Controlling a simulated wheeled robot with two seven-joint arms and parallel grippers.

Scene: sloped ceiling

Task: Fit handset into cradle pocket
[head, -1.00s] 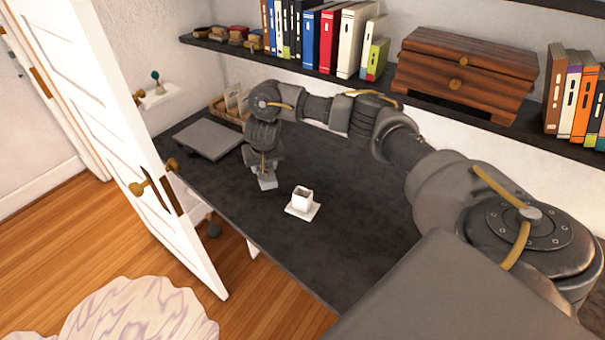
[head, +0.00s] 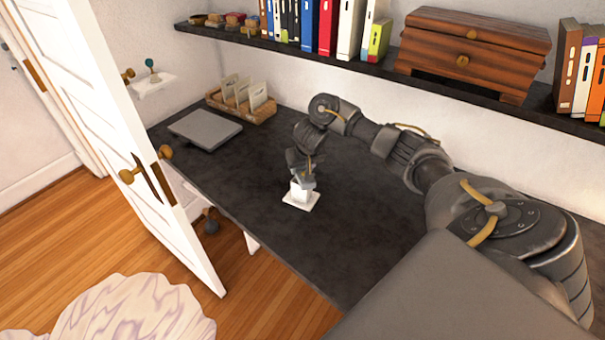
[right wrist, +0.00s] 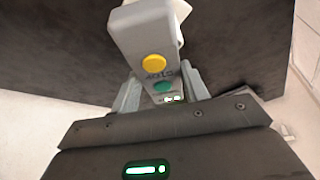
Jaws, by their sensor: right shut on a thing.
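The white cradle (head: 301,200) stands on the dark desk, a square pocket on a flat base. Its edge also shows behind the handset at the top of the right wrist view (right wrist: 183,9). My right gripper (head: 304,176) is right over the cradle and shut on the grey handset (right wrist: 150,48), which has a yellow and a green button. The handset lies between both fingers in the right wrist view. In the head view the gripper covers much of the pocket opening, so I cannot tell whether the handset's end is inside. My left gripper is out of view.
A flat grey closed device (head: 205,130) and a wooden tray with cards (head: 243,103) are at the desk's far left. A shelf (head: 350,65) with books and a wooden drawer box (head: 470,50) hangs above the back. The desk around the cradle is clear.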

